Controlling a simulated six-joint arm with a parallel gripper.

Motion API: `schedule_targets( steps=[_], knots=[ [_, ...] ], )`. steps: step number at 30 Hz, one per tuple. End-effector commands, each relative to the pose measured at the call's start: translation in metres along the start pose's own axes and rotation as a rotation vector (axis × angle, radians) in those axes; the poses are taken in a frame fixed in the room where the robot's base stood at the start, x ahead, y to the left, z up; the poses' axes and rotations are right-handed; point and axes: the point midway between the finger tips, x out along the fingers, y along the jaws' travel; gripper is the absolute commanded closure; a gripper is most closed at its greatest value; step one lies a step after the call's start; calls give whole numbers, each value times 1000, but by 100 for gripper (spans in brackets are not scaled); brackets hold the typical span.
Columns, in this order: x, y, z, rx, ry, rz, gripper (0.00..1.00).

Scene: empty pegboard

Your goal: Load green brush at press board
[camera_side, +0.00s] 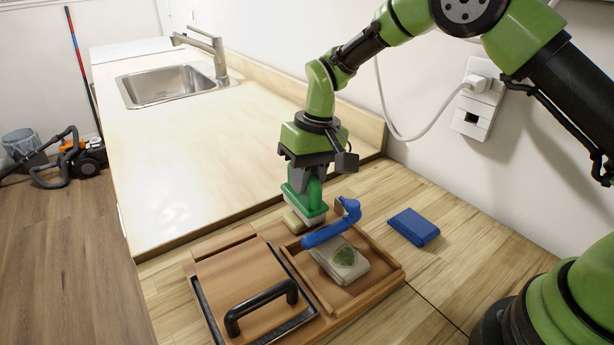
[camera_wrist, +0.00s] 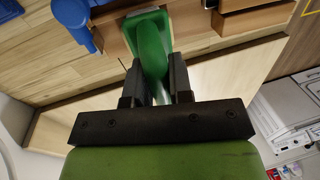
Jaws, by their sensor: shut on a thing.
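My gripper (camera_side: 310,178) points down and is shut on the green brush (camera_side: 306,203). The brush has a green body and handle with a pale underside. It hangs upright at the back edge of the wooden press board (camera_side: 232,277), above or touching a pale yellowish block; I cannot tell which. In the wrist view the brush's green handle (camera_wrist: 152,50) sits between the two dark fingers. The press board has a black handle (camera_side: 262,305) on its left part and a recessed tray on its right.
A grey block with a green patch (camera_side: 343,260) lies in the tray. A blue block (camera_side: 413,227) lies on the table to the right. The pale counter with the sink (camera_side: 170,85) is behind.

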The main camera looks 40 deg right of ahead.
Motion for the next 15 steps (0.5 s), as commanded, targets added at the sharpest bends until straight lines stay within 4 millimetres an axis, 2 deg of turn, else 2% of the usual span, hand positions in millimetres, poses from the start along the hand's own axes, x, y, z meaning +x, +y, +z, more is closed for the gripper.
schedule_targets(
  steps=[15],
  knots=[
    [4, 1, 0, 0, -1, 0, 99]
  ],
)
